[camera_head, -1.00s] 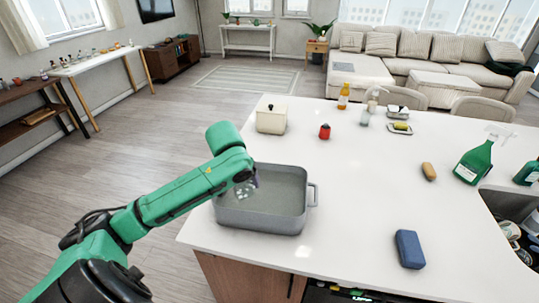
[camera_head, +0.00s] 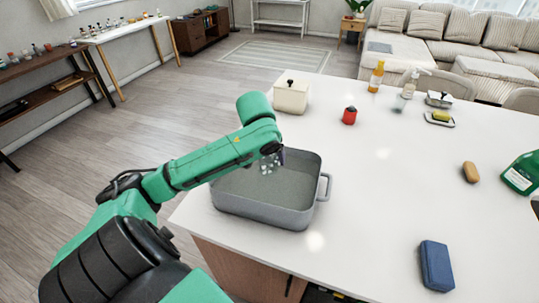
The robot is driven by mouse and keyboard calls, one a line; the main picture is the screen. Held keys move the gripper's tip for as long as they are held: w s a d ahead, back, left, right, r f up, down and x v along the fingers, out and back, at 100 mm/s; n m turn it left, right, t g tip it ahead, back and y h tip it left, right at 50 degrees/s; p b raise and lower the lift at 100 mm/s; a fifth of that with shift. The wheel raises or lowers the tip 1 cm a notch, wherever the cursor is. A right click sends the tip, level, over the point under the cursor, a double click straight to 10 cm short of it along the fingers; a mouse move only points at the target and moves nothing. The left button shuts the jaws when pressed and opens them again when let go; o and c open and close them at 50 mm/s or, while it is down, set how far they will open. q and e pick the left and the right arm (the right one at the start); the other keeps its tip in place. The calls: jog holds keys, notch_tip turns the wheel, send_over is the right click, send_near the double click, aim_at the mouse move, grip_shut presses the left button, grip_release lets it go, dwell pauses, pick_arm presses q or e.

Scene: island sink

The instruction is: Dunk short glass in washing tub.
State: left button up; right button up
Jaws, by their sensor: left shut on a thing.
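The washing tub (camera_head: 262,212) is a grey rectangular basin with side handles, on the left corner of the white island counter. My left arm comes in from the left, and its gripper (camera_head: 272,163) points down over the tub's back left part. A small clear, shiny piece of glass shows at the gripper, which I take for the short glass (camera_head: 266,166). It is mostly hidden by the wrist, and I cannot tell whether it touches the tub's contents. The left gripper is shut on it. My right gripper is not in view.
The mid-counter is clear.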

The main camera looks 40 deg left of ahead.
pick_arm(q)
notch_tip(320, 180, down, 2)
jog(key=shift+s+f+b, duration=0.1)
jog(key=shift+s+b, duration=0.05)
jog(key=shift+b, duration=0.85)
jog(key=shift+s+f, duration=0.1)
jog(key=shift+f, duration=0.25)
notch_tip(320, 180, down, 6)
jog(key=shift+r+b, duration=0.1)
jog(key=shift+b, duration=0.9)
notch_tip(320, 180, up, 11)
jog(key=p, duration=1.3)
jog(key=shift+r+p, duration=0.15)
jog(key=shift+p, duration=0.25)
jog(key=shift+r, duration=1.15)
